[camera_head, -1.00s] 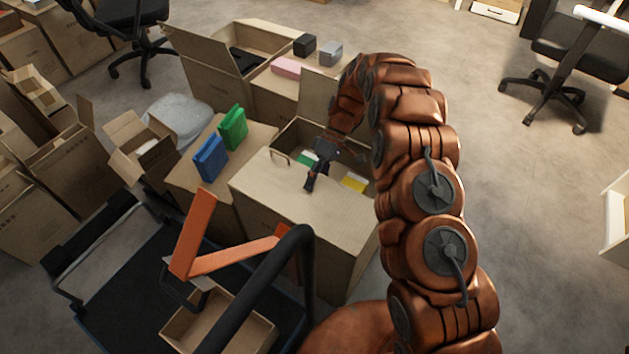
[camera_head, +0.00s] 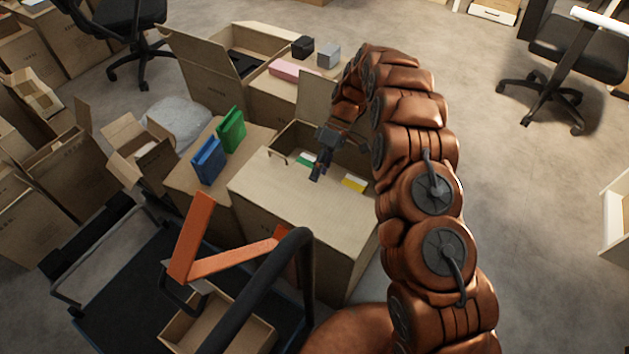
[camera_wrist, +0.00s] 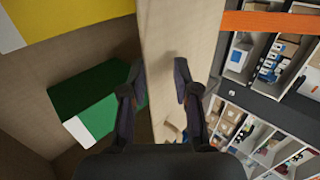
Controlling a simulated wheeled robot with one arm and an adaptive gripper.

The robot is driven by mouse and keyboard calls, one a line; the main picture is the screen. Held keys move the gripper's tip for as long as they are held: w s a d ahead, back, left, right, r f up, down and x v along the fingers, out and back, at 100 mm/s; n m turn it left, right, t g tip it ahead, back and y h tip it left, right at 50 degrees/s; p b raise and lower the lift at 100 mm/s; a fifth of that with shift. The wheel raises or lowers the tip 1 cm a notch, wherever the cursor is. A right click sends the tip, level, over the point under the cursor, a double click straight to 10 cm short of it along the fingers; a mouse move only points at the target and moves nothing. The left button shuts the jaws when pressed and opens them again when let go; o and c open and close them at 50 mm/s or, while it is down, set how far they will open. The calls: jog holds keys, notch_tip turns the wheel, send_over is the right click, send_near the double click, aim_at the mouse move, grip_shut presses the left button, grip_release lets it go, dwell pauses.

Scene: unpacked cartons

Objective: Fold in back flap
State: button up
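The open carton (camera_head: 285,215) stands in the middle of the head view, its near part covered by a flat cardboard panel. Its back flap (camera_head: 317,92) stands upright at the far side, partly hidden by my arm. A green-and-white item (camera_head: 306,160) and a yellow-and-white item (camera_head: 353,182) lie inside. My gripper (camera_head: 319,170) is above the opening. In the wrist view my gripper (camera_wrist: 157,88) has its fingers apart, with a cardboard strip (camera_wrist: 165,35) behind and between them. I cannot tell whether they touch it. The green item (camera_wrist: 88,105) and yellow item (camera_wrist: 30,20) show left of the strip.
A blue box (camera_head: 209,160) and a green box (camera_head: 231,130) stand on a carton to the left. Another carton (camera_head: 225,95) stands behind, near pink, black and grey boxes. A cart with an orange arm (camera_head: 225,258) is in front.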

jog(key=shift+v, duration=1.95)
